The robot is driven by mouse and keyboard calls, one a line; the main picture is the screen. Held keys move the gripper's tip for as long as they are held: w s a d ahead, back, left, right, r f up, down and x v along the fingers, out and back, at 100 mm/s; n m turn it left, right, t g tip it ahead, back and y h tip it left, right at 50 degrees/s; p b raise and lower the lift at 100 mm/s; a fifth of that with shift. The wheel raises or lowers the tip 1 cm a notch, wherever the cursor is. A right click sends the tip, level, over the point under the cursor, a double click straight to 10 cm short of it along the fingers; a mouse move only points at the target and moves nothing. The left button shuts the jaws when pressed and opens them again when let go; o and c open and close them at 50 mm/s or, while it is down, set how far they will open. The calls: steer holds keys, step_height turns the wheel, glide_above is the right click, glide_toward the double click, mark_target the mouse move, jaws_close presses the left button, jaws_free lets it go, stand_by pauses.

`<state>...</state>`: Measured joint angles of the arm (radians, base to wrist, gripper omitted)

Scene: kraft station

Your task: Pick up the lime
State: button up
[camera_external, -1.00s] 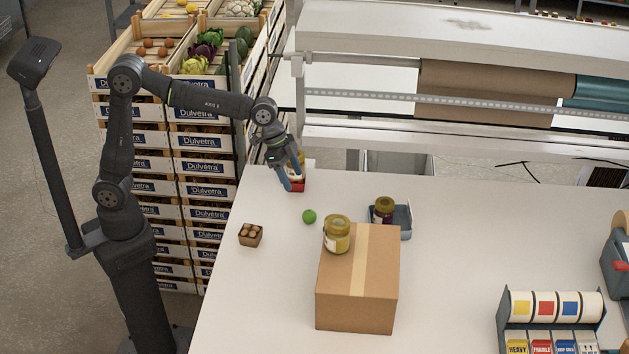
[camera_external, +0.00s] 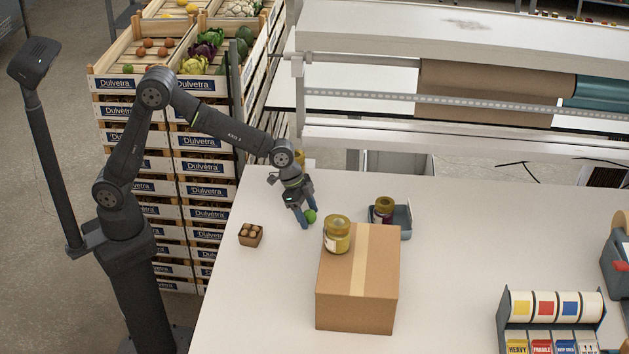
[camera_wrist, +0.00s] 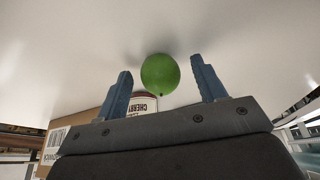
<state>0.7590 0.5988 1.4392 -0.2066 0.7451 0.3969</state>
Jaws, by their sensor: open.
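The lime (camera_external: 310,216) is a small green ball on the white table. My gripper (camera_external: 307,222) is down at the lime, with its blue fingers close to it. In the wrist view the lime (camera_wrist: 160,73) shows between the two spread fingertips of my gripper (camera_wrist: 161,78), with a gap on each side. The gripper is open and holds nothing. In the external view the fingers hide part of the lime.
A small brown carton (camera_external: 250,241) lies to the left. The table front left is clear.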

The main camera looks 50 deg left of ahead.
steer(key=c, duration=1.1)
steer(key=shift+r, duration=0.1)
